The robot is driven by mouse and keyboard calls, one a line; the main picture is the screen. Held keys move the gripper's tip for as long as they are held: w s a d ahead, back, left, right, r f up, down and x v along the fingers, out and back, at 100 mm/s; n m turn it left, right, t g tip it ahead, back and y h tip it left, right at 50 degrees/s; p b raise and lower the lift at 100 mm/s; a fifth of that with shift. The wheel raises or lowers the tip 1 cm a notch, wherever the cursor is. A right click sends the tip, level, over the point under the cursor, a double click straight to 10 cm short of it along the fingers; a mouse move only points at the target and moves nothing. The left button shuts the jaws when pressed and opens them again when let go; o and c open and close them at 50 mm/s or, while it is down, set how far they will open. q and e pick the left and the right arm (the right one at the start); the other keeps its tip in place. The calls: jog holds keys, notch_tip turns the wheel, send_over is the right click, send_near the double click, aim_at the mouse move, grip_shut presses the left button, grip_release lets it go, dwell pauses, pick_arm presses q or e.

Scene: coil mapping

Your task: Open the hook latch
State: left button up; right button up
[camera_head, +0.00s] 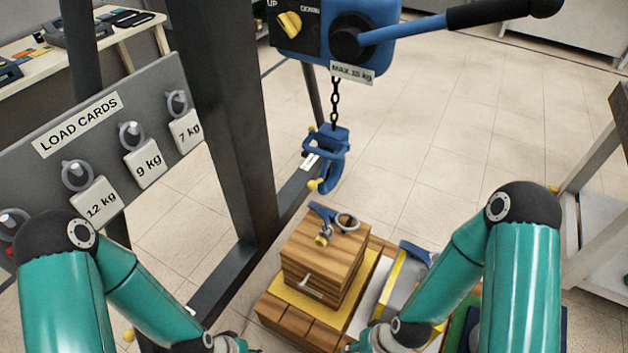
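A blue hook (330,165) hangs on a short black chain (335,98) below the blue hoist, above and behind a wooden crate. A small yellow knob (314,185) shows at its lower left. The latch is too small to make out clearly, and I cannot tell whether it is open. My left gripper (240,346) and my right gripper (352,348) are at the bottom edge, mostly cut off by the frame. Both are well below and apart from the hook. I cannot see their fingertips clearly.
The wooden crate (318,262) has a blue fitting and ring (346,222) on top and stands on a yellow-topped platform. The hoist (352,45) has a long lever reaching right. A dark post (225,120) and load card board (60,160) stand left. Floor behind the hook is clear.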

jog(key=shift+o, duration=0.9)
jog(key=n+t+h+b, duration=0.4)
jog(key=t+b, duration=1.3)
send_near(313, 186)
jog(key=w, duration=0.7)
jog(key=w+f+p, duration=0.1)
jog(key=w, duration=0.3)
jog(key=shift+f, duration=0.1)
jog(key=shift+a, duration=0.1)
grip_shut()
